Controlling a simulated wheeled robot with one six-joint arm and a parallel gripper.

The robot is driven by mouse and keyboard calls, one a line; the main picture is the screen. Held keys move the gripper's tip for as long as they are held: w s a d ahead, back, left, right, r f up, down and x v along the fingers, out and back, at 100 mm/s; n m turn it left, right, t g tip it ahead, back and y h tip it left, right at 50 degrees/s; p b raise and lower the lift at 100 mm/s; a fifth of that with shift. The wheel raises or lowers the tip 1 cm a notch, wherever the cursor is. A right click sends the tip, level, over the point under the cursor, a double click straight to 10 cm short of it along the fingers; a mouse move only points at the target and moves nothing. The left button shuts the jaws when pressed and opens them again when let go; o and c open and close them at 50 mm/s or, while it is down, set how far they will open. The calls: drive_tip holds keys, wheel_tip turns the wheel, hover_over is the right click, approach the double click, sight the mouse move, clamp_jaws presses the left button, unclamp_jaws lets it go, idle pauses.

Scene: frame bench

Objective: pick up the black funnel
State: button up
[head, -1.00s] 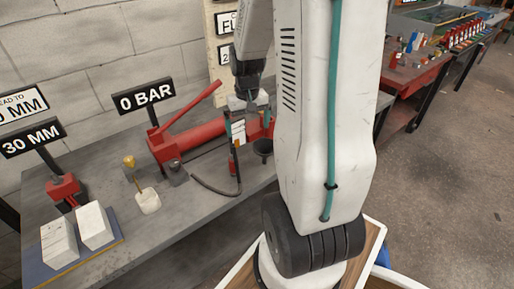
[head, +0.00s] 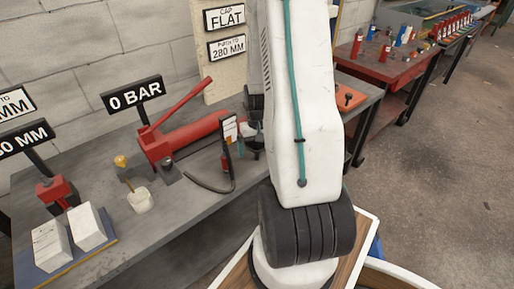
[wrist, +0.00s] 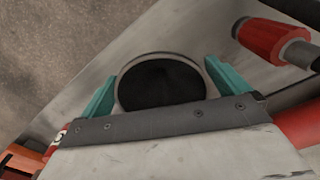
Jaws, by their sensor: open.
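The black funnel (wrist: 160,82) fills the middle of the wrist view, seen from above as a dark round mouth with a grey rim. My gripper (wrist: 159,70) is open, with one teal finger on each side of the funnel's mouth. I cannot tell whether the fingers touch it. In the head view the funnel (head: 256,157) is a small dark shape on the grey bench, partly hidden by my arm. My gripper is mostly hidden there behind the arm.
On the bench (head: 165,215), a red hydraulic pump (head: 185,137) with a raised handle and a black hose stands left of the funnel. A red cylinder (wrist: 268,40) lies close by in the wrist view. A red table (head: 385,68) stands behind at right.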

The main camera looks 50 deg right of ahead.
drive_tip(key=c, duration=1)
drive_tip(key=shift+o, duration=0.2)
drive_tip(key=shift+r, duration=0.1)
drive_tip(key=shift+c, duration=0.2)
